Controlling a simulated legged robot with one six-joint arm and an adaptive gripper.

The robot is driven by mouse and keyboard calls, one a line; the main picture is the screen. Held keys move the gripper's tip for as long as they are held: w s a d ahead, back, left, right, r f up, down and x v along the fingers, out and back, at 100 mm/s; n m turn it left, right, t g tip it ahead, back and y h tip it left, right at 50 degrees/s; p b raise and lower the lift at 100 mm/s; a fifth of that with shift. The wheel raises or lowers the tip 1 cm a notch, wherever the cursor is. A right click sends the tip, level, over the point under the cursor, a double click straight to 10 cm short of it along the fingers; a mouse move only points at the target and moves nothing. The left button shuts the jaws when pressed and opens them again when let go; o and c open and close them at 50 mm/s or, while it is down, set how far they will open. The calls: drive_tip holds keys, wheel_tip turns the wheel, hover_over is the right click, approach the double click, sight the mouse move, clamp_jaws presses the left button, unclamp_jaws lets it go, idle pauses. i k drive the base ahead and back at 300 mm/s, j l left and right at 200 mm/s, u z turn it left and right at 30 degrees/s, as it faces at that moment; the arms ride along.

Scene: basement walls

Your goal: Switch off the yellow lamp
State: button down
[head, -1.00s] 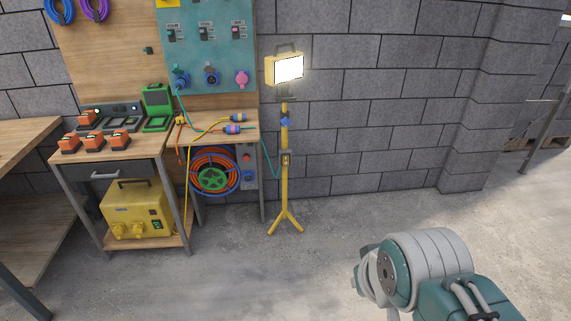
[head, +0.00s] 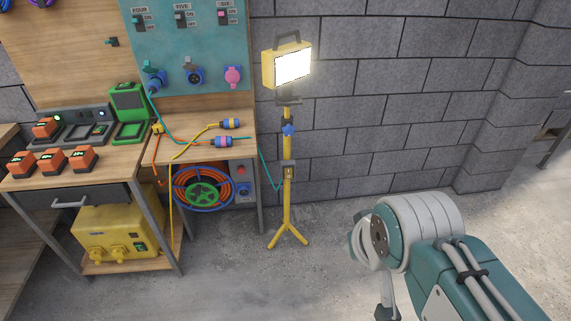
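The yellow lamp (head: 287,66) is a work light on a yellow tripod stand (head: 287,200) against the block wall. Its panel glows bright white, so it is lit. A small box (head: 289,172) is fixed on the stand's pole, with a teal cable running to it from the left. A blue knob (head: 289,130) sits higher on the pole. My arm shows at the lower right, apart from the lamp. My gripper's fingers are not in view; they lie below the frame or hidden.
A wooden workbench (head: 120,165) with orange batteries and chargers stands at the left. A teal panel (head: 185,50) holds switches and sockets. A cable reel (head: 204,188) and a yellow generator-like box (head: 118,222) sit below. The concrete floor (head: 290,285) before the lamp is clear.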

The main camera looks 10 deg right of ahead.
sight(288, 172)
drive_tip(key=i, duration=1.1)
